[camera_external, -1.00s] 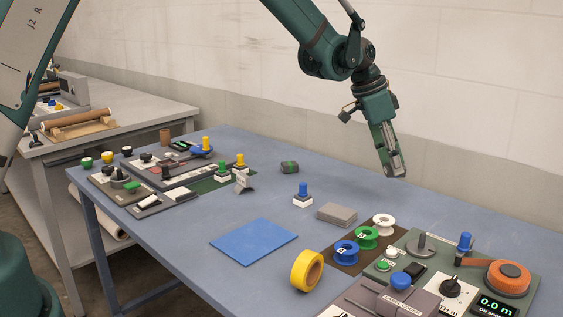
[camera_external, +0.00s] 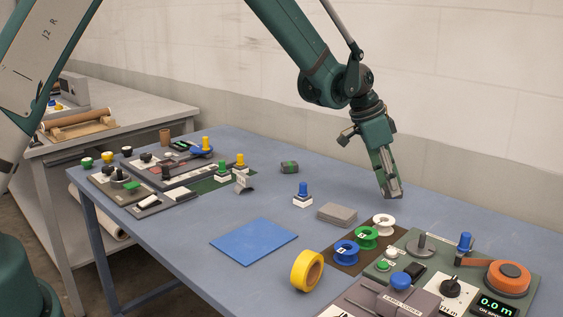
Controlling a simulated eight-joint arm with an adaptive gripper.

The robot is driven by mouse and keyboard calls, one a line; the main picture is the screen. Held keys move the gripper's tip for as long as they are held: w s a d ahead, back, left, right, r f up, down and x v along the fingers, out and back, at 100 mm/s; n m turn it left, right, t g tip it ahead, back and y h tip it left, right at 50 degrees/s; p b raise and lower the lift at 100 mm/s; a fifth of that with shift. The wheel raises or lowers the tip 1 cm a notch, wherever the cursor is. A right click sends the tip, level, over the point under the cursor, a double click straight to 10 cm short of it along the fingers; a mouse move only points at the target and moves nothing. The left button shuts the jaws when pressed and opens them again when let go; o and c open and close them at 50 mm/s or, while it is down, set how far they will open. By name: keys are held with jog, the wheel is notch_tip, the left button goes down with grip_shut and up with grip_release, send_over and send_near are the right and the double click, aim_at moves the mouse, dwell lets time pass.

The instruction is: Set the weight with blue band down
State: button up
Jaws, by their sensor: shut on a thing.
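My gripper (camera_external: 391,191) points down, low over the right rear of the blue table. It is shut on a small grey thing between its fingertips, most likely the weight with blue band. The fingers hide nearly all of it and no blue band can be made out. Whether it touches the table cannot be told. A dark weight with a green band (camera_external: 289,167) lies on the table further left.
A grey block stack (camera_external: 337,213) lies left of my gripper. White (camera_external: 383,224), green (camera_external: 367,238) and blue (camera_external: 346,252) spools stand in front of it, beside a control panel (camera_external: 430,270). A blue mat (camera_external: 254,241) and yellow tape roll (camera_external: 307,270) lie nearer.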

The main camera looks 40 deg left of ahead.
aim_at(387, 186)
jog(key=shift+f, duration=0.1)
jog(key=shift+f, duration=1.75)
jog(key=shift+f, duration=0.15)
jog(key=o, duration=1.1)
jog(key=shift+o, duration=0.2)
jog(key=shift+r, duration=0.2)
jog(key=v, duration=1.2)
